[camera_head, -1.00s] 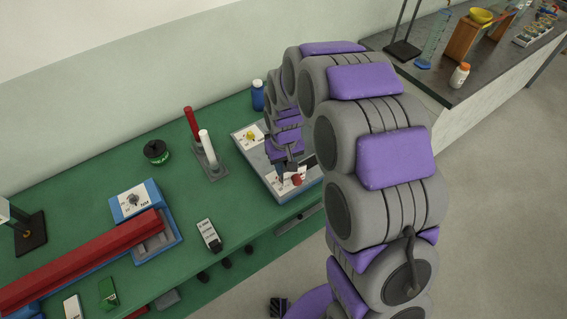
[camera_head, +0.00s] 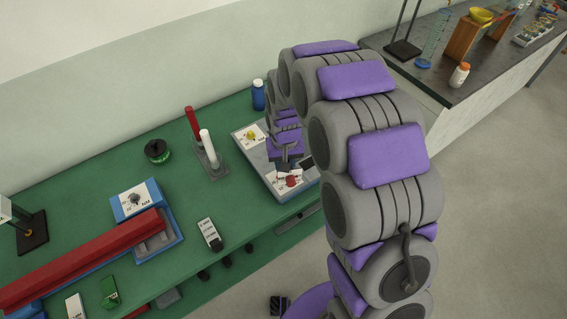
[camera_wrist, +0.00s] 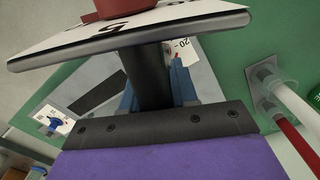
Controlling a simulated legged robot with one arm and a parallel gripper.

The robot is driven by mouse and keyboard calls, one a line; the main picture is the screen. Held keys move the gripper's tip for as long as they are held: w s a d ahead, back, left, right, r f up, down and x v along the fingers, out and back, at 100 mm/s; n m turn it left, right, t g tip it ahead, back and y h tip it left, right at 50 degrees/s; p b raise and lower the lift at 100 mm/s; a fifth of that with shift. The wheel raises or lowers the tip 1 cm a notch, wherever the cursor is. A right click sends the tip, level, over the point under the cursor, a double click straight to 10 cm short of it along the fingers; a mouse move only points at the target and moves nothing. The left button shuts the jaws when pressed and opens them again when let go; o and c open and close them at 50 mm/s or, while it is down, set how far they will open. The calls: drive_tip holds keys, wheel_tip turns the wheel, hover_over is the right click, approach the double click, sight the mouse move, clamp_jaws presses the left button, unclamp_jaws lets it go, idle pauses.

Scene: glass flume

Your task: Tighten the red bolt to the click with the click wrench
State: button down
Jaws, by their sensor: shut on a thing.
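The red bolt (camera_head: 291,181) shows as a red cap on a white marked plate at the near end of a grey station. In the wrist view a red cylinder (camera_wrist: 121,9) stands at a white plate (camera_wrist: 190,14) printed with a 5. My gripper (camera_head: 286,165) is close beside the red cap. It is shut on a dark upright shaft (camera_wrist: 152,80), which I take for the click wrench. The shaft passes behind the plate's edge. Whether the wrench seats on the bolt is hidden by the plate and my arm.
The grey station (camera_head: 268,180) also carries a yellow knob (camera_head: 251,135). Red and white rods (camera_head: 207,145) stand on a base left of it. A blue bottle (camera_head: 258,95) is behind. A blue dial box (camera_head: 136,201) and a long red bar (camera_head: 80,262) lie left.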

drive_tip(key=shift+m+p, duration=0.35)
drive_tip(key=shift+m, duration=1.05)
drive_tip(key=shift+m+p, duration=0.3)
drive_tip(key=shift+m, duration=0.1)
drive_tip(key=shift+m+p, duration=0.85)
drive_tip(key=shift+m, duration=1.15)
drive_tip(key=shift+n, duration=0.6)
